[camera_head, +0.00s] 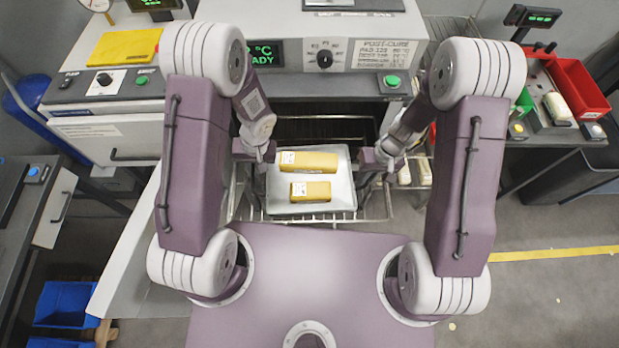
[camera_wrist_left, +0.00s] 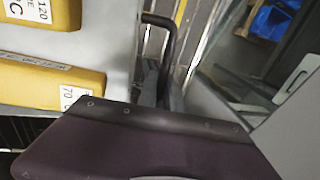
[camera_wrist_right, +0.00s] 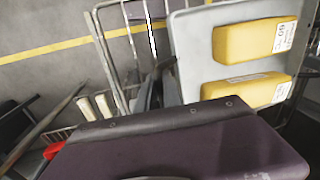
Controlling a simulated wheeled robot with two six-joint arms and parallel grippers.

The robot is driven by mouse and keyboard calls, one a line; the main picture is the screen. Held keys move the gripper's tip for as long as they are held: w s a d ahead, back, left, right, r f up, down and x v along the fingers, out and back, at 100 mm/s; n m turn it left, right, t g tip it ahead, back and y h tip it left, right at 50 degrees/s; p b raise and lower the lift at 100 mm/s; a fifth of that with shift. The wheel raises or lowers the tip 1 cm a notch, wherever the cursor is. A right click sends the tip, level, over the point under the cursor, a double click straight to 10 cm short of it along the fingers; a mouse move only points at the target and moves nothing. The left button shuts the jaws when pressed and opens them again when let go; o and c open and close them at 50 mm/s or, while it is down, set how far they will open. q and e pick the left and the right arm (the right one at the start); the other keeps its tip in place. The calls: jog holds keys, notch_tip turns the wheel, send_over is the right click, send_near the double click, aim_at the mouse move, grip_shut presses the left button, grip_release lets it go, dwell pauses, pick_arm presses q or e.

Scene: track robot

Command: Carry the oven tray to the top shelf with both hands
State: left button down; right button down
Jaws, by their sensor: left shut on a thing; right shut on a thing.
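The grey oven tray (camera_head: 342,188) is level in front of the open oven (camera_head: 330,84), over a wire rack (camera_head: 340,216). It carries two yellow blocks, the far one (camera_head: 309,161) and the near one (camera_head: 310,191). My left gripper (camera_head: 266,154) is shut at the tray's left side, on a dark handle (camera_wrist_left: 168,38) in the left wrist view. My right gripper (camera_head: 372,160) is shut at the tray's right side, and its fingers show small in the right wrist view (camera_wrist_right: 150,92). Whether the tray touches the rack cannot be told.
A counter at the left holds a yellow item (camera_head: 125,47) and a control panel. Red bins (camera_head: 577,85) stand on a table at the right. Blue bins (camera_head: 65,303) are at lower left. Floor at the right, with a yellow line (camera_head: 555,254), is free.

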pick_arm(q)
jog(key=shift+r, duration=0.1)
pick_arm(e)
jog(key=shift+r, duration=0.1)
dwell(0.4)
